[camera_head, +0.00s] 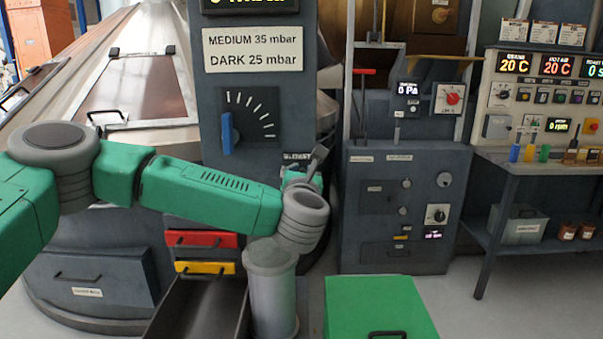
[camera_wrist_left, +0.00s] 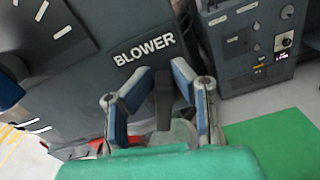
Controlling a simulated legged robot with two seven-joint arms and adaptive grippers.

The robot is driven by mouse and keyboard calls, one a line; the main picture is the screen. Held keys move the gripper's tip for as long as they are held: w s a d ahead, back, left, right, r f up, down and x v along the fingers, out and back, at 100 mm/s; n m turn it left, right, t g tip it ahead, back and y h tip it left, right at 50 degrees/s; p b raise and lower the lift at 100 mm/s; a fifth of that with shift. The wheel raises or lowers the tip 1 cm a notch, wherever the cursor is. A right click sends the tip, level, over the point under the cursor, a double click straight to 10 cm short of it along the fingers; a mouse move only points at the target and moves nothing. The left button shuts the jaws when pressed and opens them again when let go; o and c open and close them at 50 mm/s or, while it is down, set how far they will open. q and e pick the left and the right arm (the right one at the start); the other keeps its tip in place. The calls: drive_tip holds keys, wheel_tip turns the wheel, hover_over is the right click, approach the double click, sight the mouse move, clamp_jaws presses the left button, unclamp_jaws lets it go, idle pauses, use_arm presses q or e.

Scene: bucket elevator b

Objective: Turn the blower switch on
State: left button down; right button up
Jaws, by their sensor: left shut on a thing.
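The blower switch is a dark upright lever (camera_wrist_left: 163,98) on a dark grey panel, below the white BLOWER label (camera_wrist_left: 145,48) in the left wrist view. My left gripper (camera_wrist_left: 161,80) has its blue-padded fingers on both sides of the lever and is shut on it. In the head view my left gripper (camera_head: 304,172) is at the lower right of the panel, and it and my arm hide the switch and part of the label. My right gripper is not in view.
A blue-handled dial (camera_head: 227,133) with white tick marks is on the panel above my left arm. A grey control cabinet (camera_head: 380,225) stands to the right, and a table (camera_head: 510,168) with displays is farther right. A green box (camera_head: 375,305) is low in front.

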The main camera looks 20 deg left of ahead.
use_arm(q)
drive_tip(key=m, duration=0.2)
drive_tip(key=d+m, duration=0.1)
drive_tip(key=shift+f+m, duration=0.3)
drive_tip(key=shift+m, duration=0.1)
drive_tip(key=shift+w+d+f+m+p, duration=0.15)
drive_tip(key=shift+f+m+p, duration=0.25)
drive_tip(key=shift+m, duration=1.55)
drive_tip(key=shift+s+d+f+m+p, duration=0.1)
drive_tip(key=shift+d+f+m+p, duration=0.2)
drive_tip(key=shift+m, duration=1.7)
drive_tip(key=shift+w+d+f+m+p, duration=0.15)
drive_tip(key=shift+f+m+p, duration=0.25)
drive_tip(key=shift+m, duration=1.55)
drive_tip(key=shift+s+f, duration=0.1)
drive_tip(key=shift+f, duration=0.05)
drive_tip(key=c, duration=1.5)
unclamp_jaws()
drive_tip(key=shift+c, duration=0.2)
drive_tip(key=shift+a, duration=0.1)
